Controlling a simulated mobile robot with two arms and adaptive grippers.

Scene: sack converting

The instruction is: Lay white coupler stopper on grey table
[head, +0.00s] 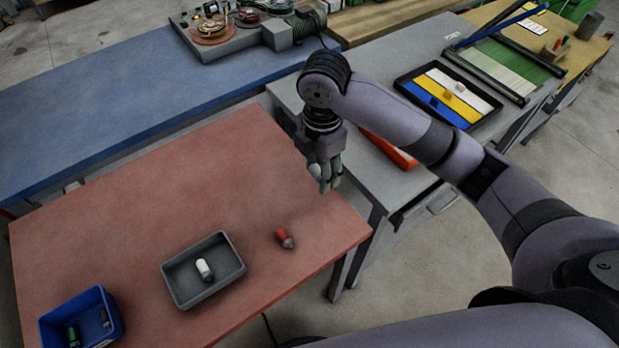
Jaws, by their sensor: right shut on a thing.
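My right gripper (327,184) points down near the far right corner of the red table (130,210). It is shut on a small pale thing (314,171) that shows at the left of its fingers. The fingers hide most of it, so I cannot tell its full shape. A white piece with a dark end (203,268) lies in a grey tray (238,268) on the red table. The grey table (375,62) stands behind and to the right of the gripper. My left gripper is not in view.
A red piece with a grey end (283,237) lies right of the tray. A blue bin (115,315) holds dark and green pieces. The grey table bears a red thing (390,150), partly behind my arm, and a striped board (452,92). Its left part is largely clear.

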